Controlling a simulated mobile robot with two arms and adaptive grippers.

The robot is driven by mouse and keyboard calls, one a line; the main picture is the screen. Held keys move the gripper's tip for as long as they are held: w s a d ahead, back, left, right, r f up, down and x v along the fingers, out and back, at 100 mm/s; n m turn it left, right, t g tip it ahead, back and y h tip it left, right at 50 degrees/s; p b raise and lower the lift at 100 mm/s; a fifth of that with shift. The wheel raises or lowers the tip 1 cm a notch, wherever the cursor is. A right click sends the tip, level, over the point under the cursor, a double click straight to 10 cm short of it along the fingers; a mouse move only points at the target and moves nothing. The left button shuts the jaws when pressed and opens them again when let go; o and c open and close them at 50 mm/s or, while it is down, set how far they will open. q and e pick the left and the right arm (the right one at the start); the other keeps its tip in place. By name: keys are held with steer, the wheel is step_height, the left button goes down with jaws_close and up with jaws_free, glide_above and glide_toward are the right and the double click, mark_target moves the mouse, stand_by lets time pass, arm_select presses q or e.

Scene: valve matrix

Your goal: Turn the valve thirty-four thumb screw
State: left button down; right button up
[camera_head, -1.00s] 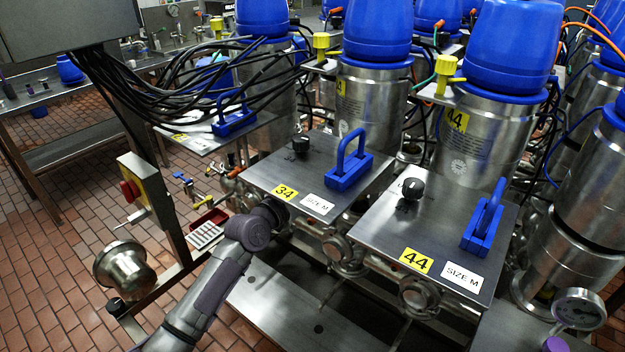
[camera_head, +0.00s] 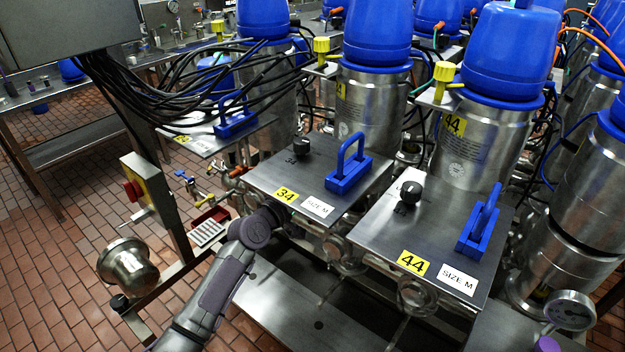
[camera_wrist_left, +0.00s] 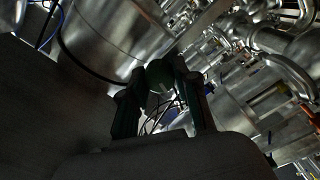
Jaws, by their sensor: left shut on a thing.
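The plate labelled 34 (camera_head: 300,181) lies in the middle of the head view, with a yellow 34 tag (camera_head: 286,195) at its front left corner. My left arm reaches under its front edge, and that gripper is hidden there in the head view. In the left wrist view my left gripper (camera_wrist_left: 161,88) is shut on a dark rounded knob (camera_wrist_left: 160,74), which looks like the thumb screw. The knob sits between the two fingertips. The picture is too dark to show its turn angle. My right gripper is not in view.
A blue handle (camera_head: 348,172) and a black knob (camera_head: 301,146) stand on plate 34. Plate 44 (camera_head: 400,225) is close on the right. Pipes and clamps (camera_head: 337,250) crowd below the plates. A red button box (camera_head: 134,190) stands left, with tiled floor beyond.

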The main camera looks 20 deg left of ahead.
arm_select(q)
steer(key=shift+n, duration=1.4)
steer(key=shift+p, duration=0.3)
steer(key=c, duration=0.9)
jaws_free()
steer(key=shift+o, duration=0.2)
steer(key=v, duration=1.2)
